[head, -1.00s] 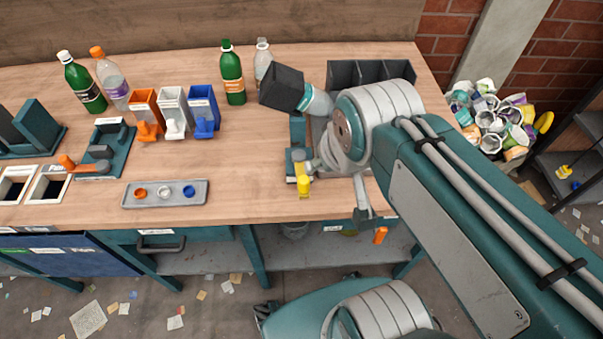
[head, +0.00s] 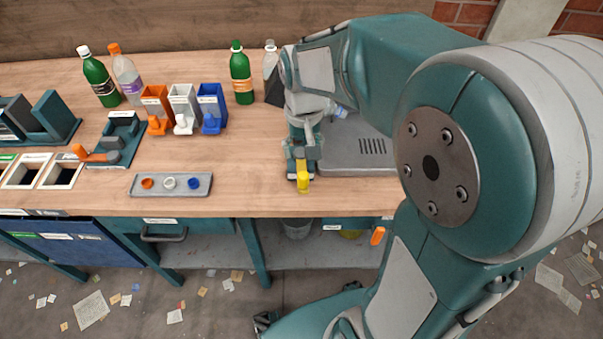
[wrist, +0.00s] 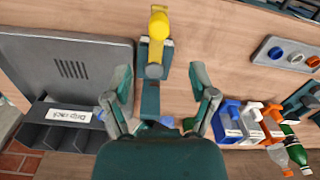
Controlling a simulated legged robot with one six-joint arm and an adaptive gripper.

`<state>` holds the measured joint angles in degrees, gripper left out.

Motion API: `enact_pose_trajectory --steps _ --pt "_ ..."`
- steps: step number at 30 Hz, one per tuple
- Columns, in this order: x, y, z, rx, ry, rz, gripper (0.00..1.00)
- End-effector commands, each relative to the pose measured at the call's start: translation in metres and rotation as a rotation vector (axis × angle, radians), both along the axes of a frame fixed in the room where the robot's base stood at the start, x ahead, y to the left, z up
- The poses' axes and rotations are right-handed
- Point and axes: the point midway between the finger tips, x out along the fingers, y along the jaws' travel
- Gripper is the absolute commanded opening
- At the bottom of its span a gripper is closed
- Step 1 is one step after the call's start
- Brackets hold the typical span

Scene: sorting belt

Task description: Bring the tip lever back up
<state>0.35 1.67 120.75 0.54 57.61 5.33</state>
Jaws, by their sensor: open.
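A lever with a yellow handle (head: 303,183) sits on a narrow teal base near the table's front edge, in the head view. The yellow handle (wrist: 158,28) shows at the top middle of the wrist view, pointing away from my gripper. My gripper (wrist: 161,84) is open and empty, its fingers spread either side of the lever's line, with the yellow knob beyond the fingertips. In the head view my gripper (head: 303,142) comes down just behind the handle. I cannot tell whether a finger touches the base. My wrist hides much of the base's back part.
A grey drain plate (head: 355,158) lies right of the lever, beside a labelled drip rack (wrist: 62,125). Orange, white and blue holders (head: 183,108), bottles (head: 240,75) and a button tray (head: 172,185) stand left. An orange-handled fixture (head: 115,145) is farther left. Table between is clear.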

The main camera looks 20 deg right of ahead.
Motion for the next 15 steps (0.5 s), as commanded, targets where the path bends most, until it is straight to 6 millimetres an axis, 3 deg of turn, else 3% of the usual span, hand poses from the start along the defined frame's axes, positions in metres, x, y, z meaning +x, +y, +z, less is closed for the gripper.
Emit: enact_pose_trajectory --steps 9,15 --pt "-0.001 0.001 -0.059 0.001 0.005 0.001 0.74" --pt "-0.001 0.001 -0.087 0.0 0.002 0.001 0.74"
